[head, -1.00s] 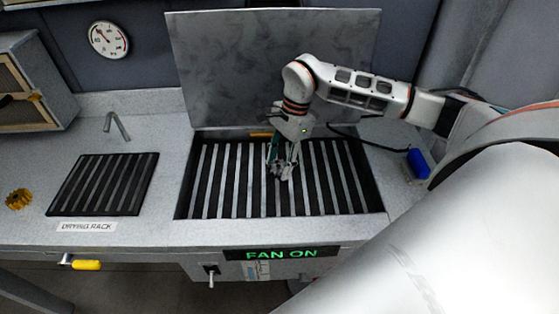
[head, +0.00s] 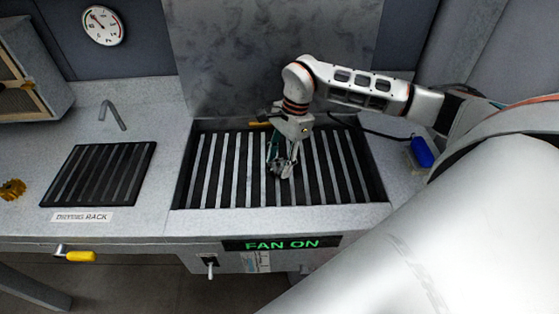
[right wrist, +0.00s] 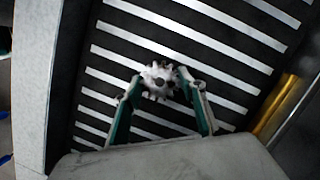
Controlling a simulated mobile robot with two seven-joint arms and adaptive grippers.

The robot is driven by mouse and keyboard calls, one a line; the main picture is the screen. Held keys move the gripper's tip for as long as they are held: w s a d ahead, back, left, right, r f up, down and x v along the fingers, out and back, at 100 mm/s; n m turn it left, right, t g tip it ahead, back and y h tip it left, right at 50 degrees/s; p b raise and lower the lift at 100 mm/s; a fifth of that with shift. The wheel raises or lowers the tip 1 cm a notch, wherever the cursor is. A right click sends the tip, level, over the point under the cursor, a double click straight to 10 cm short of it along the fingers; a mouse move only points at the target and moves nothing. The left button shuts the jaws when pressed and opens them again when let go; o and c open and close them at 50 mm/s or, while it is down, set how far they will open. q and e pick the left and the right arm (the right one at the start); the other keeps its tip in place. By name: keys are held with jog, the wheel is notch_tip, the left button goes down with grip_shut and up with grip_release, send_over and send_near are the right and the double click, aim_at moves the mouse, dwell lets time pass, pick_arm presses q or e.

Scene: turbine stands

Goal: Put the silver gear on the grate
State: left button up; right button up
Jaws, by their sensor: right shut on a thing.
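The silver gear (right wrist: 159,81) is a small toothed disc with a dark centre hole. In the right wrist view it sits between the fingertips of my right gripper (right wrist: 161,88), which is shut on it. In the head view my right gripper (head: 281,170) points down at the middle of the large slatted grate (head: 230,175), and the gear is hard to make out there. The grate's pale bars also show behind the gear in the right wrist view (right wrist: 187,56). I cannot tell whether the gear touches the bars. My left gripper is not in view.
A smaller drying rack (head: 98,175) lies on the counter at left, with a yellow-brown gear (head: 12,189) beside it. A grey panel (head: 270,60) stands behind the grate. A blue object (head: 421,152) sits at right. The sign (head: 282,243) reads FAN ON.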

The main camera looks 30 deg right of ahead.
aim_at(279, 164)
jog(key=shift+f, duration=0.15)
jog(key=o, duration=1.7)
jog(key=shift+c, duration=0.2)
jog(key=shift+o, duration=0.8)
jog(key=shift+f, duration=0.1)
jog(key=shift+p+v, duration=1.45)
jog(key=shift+v, duration=0.6)
jog(key=shift+p+v, duration=1.15)
jog(key=shift+v, duration=0.4)
